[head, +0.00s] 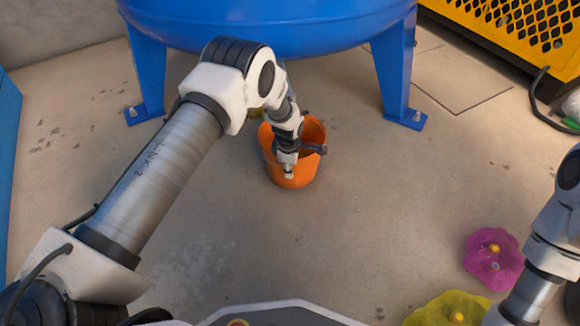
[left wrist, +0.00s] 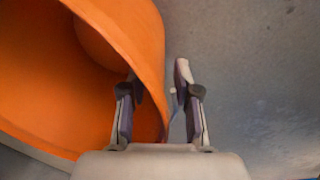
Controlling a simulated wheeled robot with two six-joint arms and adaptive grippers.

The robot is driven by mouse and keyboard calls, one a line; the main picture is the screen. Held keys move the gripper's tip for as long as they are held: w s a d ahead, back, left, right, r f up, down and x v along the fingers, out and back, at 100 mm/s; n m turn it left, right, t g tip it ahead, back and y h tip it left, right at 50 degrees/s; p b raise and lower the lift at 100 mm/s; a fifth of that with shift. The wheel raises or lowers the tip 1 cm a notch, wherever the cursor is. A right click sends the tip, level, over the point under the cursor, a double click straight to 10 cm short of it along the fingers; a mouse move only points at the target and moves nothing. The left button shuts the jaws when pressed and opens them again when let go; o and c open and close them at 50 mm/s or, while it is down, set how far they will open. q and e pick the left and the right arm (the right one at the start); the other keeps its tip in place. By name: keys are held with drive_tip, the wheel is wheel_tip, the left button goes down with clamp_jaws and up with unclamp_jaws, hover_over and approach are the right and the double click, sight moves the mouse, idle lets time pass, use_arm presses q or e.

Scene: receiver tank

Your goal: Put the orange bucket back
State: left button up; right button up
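The orange bucket (head: 307,172) stands on the floor in front of the blue tank (head: 270,22), between its two front legs. It fills the left part of the left wrist view (left wrist: 60,80). My left gripper (head: 288,168) reaches down over the bucket's near rim. In the left wrist view, the left gripper (left wrist: 158,88) is open, with one finger inside the bucket and the other outside, the wall between them. The outer finger looks apart from the wall. My right arm shows at the right edge in the head view, but its gripper is out of view.
A magenta flower-shaped piece (head: 494,258) and a yellow one (head: 450,310) lie on the floor at lower right. A yellow perforated cage (head: 520,40) stands at upper right, with a black cable beside it.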

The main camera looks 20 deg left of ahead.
use_arm(q)
wheel_tip(320, 180, up, 12)
drive_tip(key=s+p, duration=0.2)
drive_tip(key=p, duration=0.5)
drive_tip(key=s+f+m+g, duration=0.1)
drive_tip(key=s+f+m, duration=0.4)
drive_tip(key=s, duration=0.4)
drive_tip(key=s+f+m, duration=0.4)
drive_tip(key=s, duration=0.5)
drive_tip(key=s+r+m, duration=0.2)
drive_tip(key=s+m, duration=0.9)
drive_tip(key=s, duration=0.7)
wheel_tip(320, 180, up, 47)
drive_tip(key=p, duration=4.7)
drive_tip(key=shift+s+g, duration=0.25)
drive_tip(key=shift+g, duration=0.05)
drive_tip(key=shift+a, duration=0.1)
